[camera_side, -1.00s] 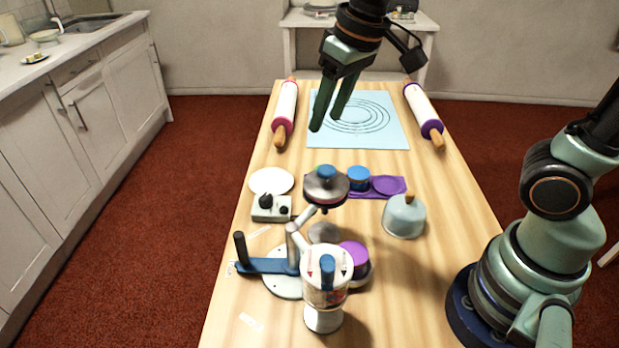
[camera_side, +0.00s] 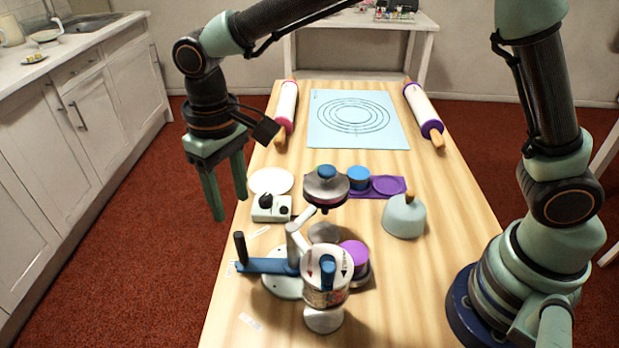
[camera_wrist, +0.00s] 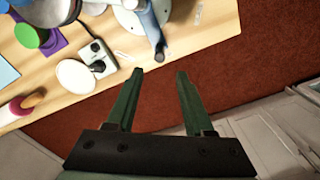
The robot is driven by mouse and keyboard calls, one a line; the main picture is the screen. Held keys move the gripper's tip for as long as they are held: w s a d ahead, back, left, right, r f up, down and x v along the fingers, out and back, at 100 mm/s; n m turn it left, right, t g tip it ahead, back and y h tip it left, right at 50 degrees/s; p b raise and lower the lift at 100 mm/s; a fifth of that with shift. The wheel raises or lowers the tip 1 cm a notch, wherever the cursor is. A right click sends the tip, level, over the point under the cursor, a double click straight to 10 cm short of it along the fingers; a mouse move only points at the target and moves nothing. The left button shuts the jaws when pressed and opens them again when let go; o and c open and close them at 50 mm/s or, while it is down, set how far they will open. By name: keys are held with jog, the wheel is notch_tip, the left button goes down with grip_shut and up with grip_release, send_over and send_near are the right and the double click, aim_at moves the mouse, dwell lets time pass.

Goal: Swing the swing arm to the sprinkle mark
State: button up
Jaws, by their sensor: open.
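The swing arm is a blue bar (camera_side: 268,266) with a black upright handle (camera_side: 240,247) at its left end, pivoting on a white round base (camera_side: 283,286). In the wrist view the blue bar (camera_wrist: 149,22) points toward my fingers, with its dark handle (camera_wrist: 160,50) just beyond them. My gripper (camera_side: 232,208) is open and empty, hanging off the table's left edge, above and left of the handle and apart from it. White label strips lie at the left edge (camera_side: 230,269) and nearer the front (camera_side: 251,321); their writing is too small to read.
A grey control box (camera_side: 271,208) and a white disc (camera_side: 271,181) stand close to the gripper's right. A silver turntable (camera_side: 326,187) and a clear-sided canister (camera_side: 326,283) rise near the pivot. A domed cover (camera_side: 404,217) stands at right. Space left of the table is free.

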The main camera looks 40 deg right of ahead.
aim_at(238, 233)
notch_tip(238, 233, down, 7)
jog(key=shift+f, duration=0.45)
jog(key=shift+c, duration=0.9)
grip_shut()
jog(key=shift+r, duration=0.1)
jog(key=shift+d, duration=0.1)
jog(key=shift+w+d, duration=0.85)
jog(key=shift+d, duration=0.25)
